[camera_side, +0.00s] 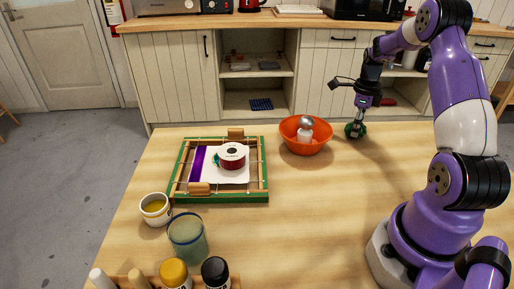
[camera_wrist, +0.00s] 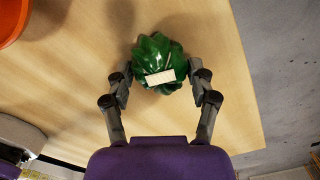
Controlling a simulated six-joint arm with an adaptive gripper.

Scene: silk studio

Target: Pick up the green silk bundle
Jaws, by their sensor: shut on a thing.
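The green silk bundle (camera_side: 355,130) is at the far edge of the table, right of the orange bowl. In the wrist view the green bundle (camera_wrist: 158,52) is glossy and ridged, with a pale label on its near side. My gripper (camera_wrist: 159,78) has one finger on each side of the bundle and is shut on it. In the side view my gripper (camera_side: 362,112) points down over the bundle. I cannot tell whether the bundle touches the table.
An orange bowl (camera_side: 287,138) with a white-and-silver bottle (camera_side: 305,132) stands just left of the bundle. A green-edged wooden frame (camera_side: 266,171) holds purple fabric, white cloth and a red ribbon spool (camera_side: 232,160). A small cup, a glass and jars stand front left. The table's middle is clear.

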